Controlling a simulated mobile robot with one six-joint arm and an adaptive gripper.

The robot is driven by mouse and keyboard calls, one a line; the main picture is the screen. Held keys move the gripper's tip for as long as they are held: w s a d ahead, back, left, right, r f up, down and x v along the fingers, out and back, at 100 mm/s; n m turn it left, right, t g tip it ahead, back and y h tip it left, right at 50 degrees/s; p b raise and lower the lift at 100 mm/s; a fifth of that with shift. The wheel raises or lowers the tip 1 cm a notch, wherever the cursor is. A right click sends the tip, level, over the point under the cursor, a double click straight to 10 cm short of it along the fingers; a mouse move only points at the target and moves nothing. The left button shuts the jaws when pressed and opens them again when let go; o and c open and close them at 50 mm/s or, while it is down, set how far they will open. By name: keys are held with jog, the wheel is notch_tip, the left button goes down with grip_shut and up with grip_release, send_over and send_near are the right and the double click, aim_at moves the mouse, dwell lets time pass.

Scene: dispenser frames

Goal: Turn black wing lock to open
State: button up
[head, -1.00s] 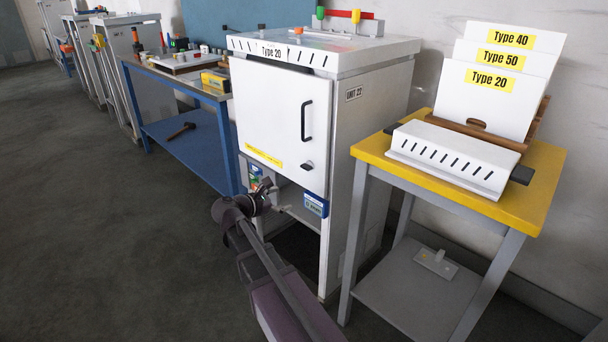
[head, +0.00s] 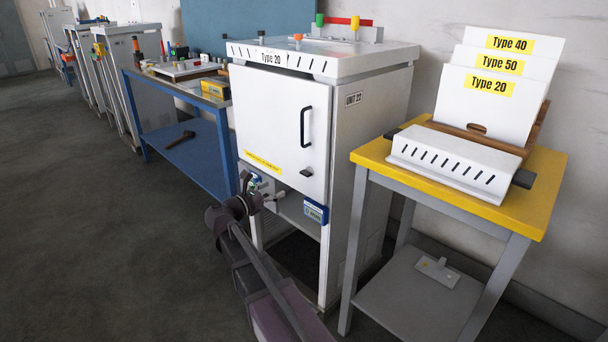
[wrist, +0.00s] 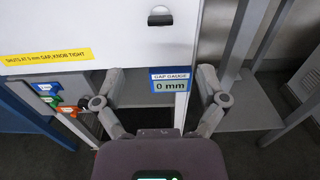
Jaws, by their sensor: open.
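The black wing lock (head: 306,173) is on the lower right of the white cabinet door (head: 284,120), below the black handle. In the wrist view the wing lock (wrist: 161,18) is near the top centre, its wing lying about level across the picture. My gripper (wrist: 160,78) is open and empty, its two fingers spread wide below the lock. No finger touches it. In the head view my gripper (head: 248,190) is low in front of the cabinet, left of the lock and lower than it. The door is closed.
A gap gauge (wrist: 170,81) reading 0 mm sits at the door's lower right, between my fingers in the picture. Coloured tags (wrist: 56,100) are at the left. A yellow-topped table (head: 453,205) stands right of the cabinet, a blue bench (head: 187,140) left. Floor in front is open.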

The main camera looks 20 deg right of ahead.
aim_at(303, 174)
jog(key=x, duration=1.3)
jog(key=shift+d, duration=0.15)
jog(key=c, duration=1.2)
